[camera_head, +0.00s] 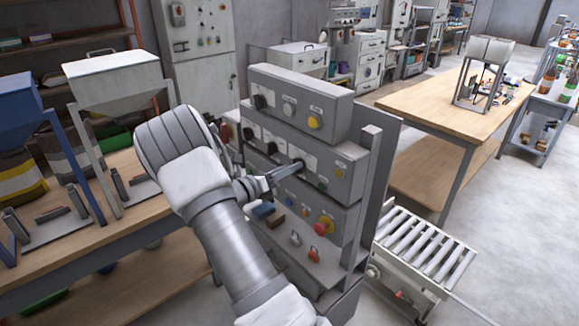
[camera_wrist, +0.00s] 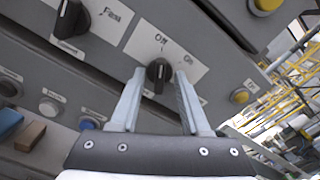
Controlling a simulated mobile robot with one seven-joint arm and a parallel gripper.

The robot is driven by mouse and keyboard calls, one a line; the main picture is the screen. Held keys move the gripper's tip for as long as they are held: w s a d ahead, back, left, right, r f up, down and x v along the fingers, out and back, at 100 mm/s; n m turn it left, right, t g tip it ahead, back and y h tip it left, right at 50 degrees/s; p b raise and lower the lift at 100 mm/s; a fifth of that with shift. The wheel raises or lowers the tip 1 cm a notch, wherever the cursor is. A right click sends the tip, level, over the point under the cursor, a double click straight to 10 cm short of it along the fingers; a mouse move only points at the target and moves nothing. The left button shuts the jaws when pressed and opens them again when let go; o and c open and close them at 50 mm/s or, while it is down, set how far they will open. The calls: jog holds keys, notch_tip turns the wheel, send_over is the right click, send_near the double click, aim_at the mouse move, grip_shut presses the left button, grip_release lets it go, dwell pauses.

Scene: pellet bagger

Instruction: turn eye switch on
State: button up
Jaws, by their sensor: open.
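A black rotary knob (camera_wrist: 159,72) with "Off" and "On" marks on a white plate shows in the wrist view. Its pointer is turned up toward "Off". The name under it is hidden, so I cannot read whether it says eye. My gripper (camera_wrist: 160,82) is open, with one fingertip on each side of the knob. I cannot tell whether the fingers touch it. In the head view my gripper (camera_head: 297,165) reaches the middle tier of the grey control panel (camera_head: 345,172) and mostly hides the knob.
Another black knob (camera_wrist: 70,18) marked "Fast" is left of the fingers. A yellow button (camera_wrist: 240,96) is to the right, a white button (camera_wrist: 48,108) and a blue button (camera_wrist: 88,124) below. A red button (camera_head: 325,229) sits low on the panel. A roller conveyor (camera_head: 425,245) stands right of it.

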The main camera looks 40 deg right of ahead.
jog(key=shift+d, duration=0.2)
grip_shut()
